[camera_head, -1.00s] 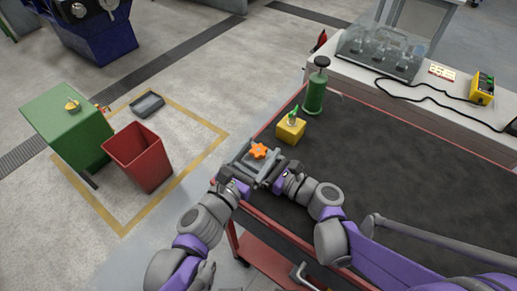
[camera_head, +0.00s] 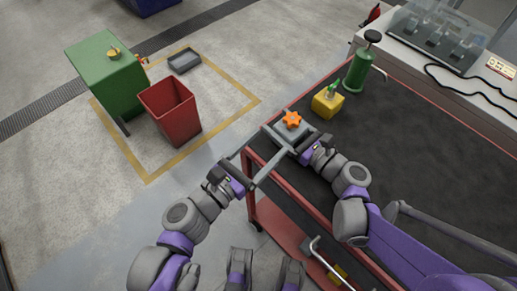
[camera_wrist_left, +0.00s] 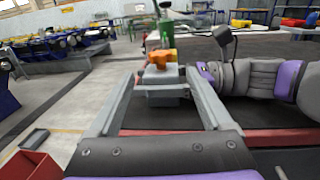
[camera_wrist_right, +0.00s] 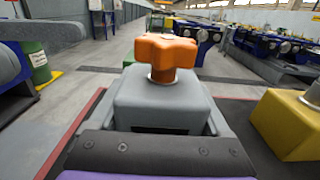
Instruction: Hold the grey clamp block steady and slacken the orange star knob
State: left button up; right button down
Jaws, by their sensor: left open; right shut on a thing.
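The grey clamp block (camera_head: 285,133) sits near the left edge of the dark table top, with the orange star knob (camera_head: 292,119) on top. My right gripper (camera_head: 296,138) is shut on the block; in the right wrist view the block (camera_wrist_right: 160,105) stands between its fingers, with the knob (camera_wrist_right: 165,55) above them, clear of them. My left gripper (camera_head: 270,155) is open and empty, back from the block over the table's edge. In the left wrist view the block (camera_wrist_left: 158,92) and knob (camera_wrist_left: 160,58) show ahead between its spread fingers.
A yellow block (camera_head: 327,104) with a green top stands just beyond the clamp block. A green pump bottle (camera_head: 360,70) stands behind it. The red table edge (camera_head: 300,190) runs below my arms. A red bin (camera_head: 172,112) and green cabinet (camera_head: 105,75) stand on the floor left.

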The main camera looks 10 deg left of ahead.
dwell(0.4)
grip_release()
